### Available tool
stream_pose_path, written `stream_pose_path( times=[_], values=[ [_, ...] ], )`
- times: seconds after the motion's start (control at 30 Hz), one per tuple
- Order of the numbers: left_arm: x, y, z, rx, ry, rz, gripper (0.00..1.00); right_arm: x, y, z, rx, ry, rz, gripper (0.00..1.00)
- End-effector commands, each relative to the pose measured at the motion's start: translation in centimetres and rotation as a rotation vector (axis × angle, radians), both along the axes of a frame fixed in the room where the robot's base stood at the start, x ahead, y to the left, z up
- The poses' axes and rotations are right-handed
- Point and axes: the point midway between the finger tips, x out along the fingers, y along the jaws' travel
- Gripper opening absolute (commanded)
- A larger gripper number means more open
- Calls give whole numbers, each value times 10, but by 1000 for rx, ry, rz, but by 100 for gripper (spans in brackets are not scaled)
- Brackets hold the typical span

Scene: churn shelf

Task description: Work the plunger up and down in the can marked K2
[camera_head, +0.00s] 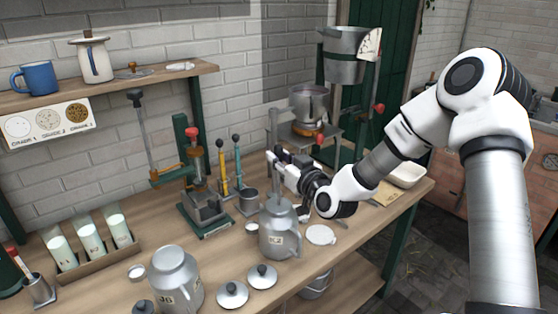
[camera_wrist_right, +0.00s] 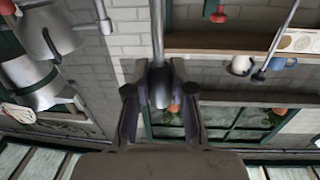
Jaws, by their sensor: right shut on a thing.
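The can marked K2 (camera_head: 277,243) is a grey metal can standing upright on the wooden bench, with its label facing me. My right gripper (camera_head: 277,163) is above the can's mouth, reaching in from the right. In the right wrist view my gripper (camera_wrist_right: 160,97) is shut on the dark grip of the plunger (camera_wrist_right: 160,88), with a thin rod running along the picture from it. My left gripper is not in view.
Another can (camera_head: 175,281) stands front left. Several round lids lie around the cans, including one lid (camera_head: 232,294). A green lever press (camera_head: 203,205) stands behind to the left. A rack of white tubes (camera_head: 90,240) is at left.

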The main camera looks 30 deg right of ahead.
Motion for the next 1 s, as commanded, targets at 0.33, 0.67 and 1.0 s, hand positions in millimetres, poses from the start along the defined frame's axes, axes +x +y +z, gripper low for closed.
stream_pose_path(
  times=[0.33, 0.67, 1.0],
  values=[
    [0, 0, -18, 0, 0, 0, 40, 0, 0, -21, 0, 1, 0, 0],
    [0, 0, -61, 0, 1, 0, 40, 0, 0, -72, -1, 1, 0, 0],
    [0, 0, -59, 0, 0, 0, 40, 0, 0, -70, 0, 0, 0, 0]
  ],
)
